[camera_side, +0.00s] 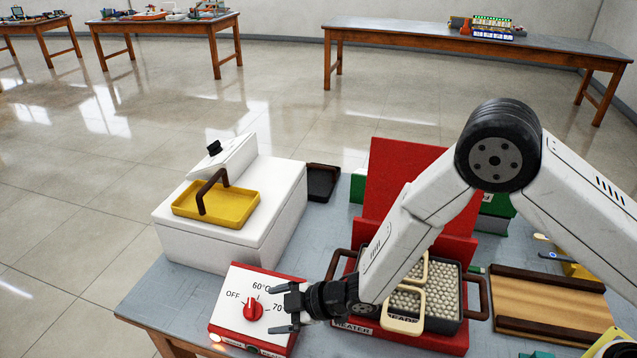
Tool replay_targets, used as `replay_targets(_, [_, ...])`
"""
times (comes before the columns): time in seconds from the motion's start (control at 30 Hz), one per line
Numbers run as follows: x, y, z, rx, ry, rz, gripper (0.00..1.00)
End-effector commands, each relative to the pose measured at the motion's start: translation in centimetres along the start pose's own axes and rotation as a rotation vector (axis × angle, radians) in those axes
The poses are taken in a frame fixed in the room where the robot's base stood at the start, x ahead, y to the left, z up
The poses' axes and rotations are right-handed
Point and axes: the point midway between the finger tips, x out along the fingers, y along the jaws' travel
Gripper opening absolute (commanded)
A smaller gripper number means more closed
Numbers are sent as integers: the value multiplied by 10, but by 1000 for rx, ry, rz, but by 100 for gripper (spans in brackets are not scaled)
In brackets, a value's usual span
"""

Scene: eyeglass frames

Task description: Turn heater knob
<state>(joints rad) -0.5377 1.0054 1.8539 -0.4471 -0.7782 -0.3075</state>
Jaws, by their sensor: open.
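The heater knob (253,308) is a red round dial on the white top face of a red-sided control box (241,285) at the table's front. Around it are the marks OFF, 60°C and 70. Its white pointer line looks turned upward, near the 60 mark, but it is too small to be sure. My gripper (277,308) is open and lies sideways just right of the knob. One finger is above the knob's level in the picture and one below it. I cannot tell whether the fingers touch it.
A red heater (405,337) with a raised red lid (400,185) and a tray of pale beads (445,290) stands right of the knob box. A white box (235,225) with a yellow tray (225,207) stands behind it. A wooden board (550,305) lies at right.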

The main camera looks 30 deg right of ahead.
Motion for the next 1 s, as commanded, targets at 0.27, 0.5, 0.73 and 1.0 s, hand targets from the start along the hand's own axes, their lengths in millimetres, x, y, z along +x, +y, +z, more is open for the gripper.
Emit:
replay_targets(0.27, [11, -25, -12, 37, -156, -151, 97])
replay_targets(0.5, [14, -30, -19, 39, -360, -181, 97])
replay_targets(0.73, [11, -15, -32, 18, -529, -80, 97])
replay_targets(1.0, [7, 6, -47, 4, -613, 58, 97])
